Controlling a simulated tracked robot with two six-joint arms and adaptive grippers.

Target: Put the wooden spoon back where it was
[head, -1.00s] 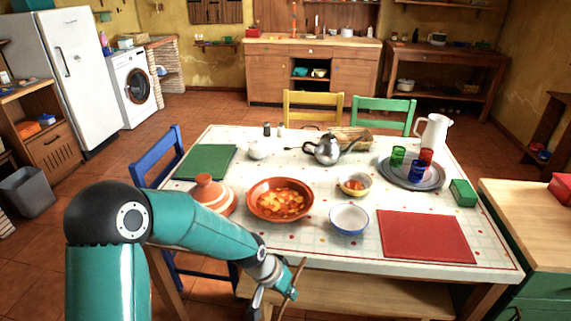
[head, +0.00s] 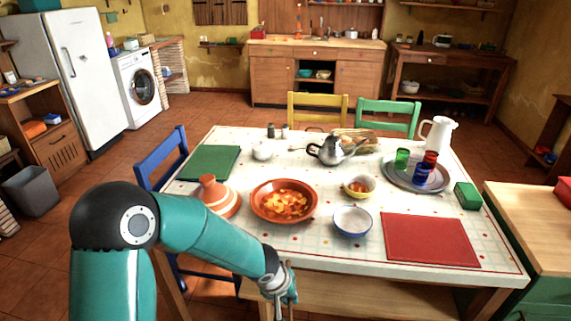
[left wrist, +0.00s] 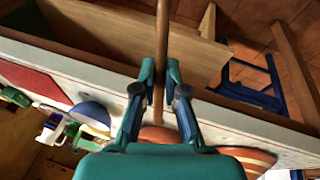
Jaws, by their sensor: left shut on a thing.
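My left gripper (head: 283,289) is just in front of the table's near edge, low in the head view. In the left wrist view its two fingers (left wrist: 160,78) are shut on the thin brown handle of the wooden spoon (left wrist: 162,40). In the head view the spoon (head: 289,272) shows only as a thin, nearly upright strip at the gripper. The spoon's bowl end cannot be made out. The dining table (head: 340,259) has a clay dish of stew (head: 284,202) and a blue-rimmed bowl (head: 352,221) behind the gripper. My right gripper is not in view.
A striped clay lid (head: 217,198) stands left of the dish. A red mat (head: 430,240) lies at the front right, a green mat (head: 209,162) at the back left. A kettle (head: 330,152), a tray (head: 438,186) with cups and a white jug (head: 439,134) stand farther back.

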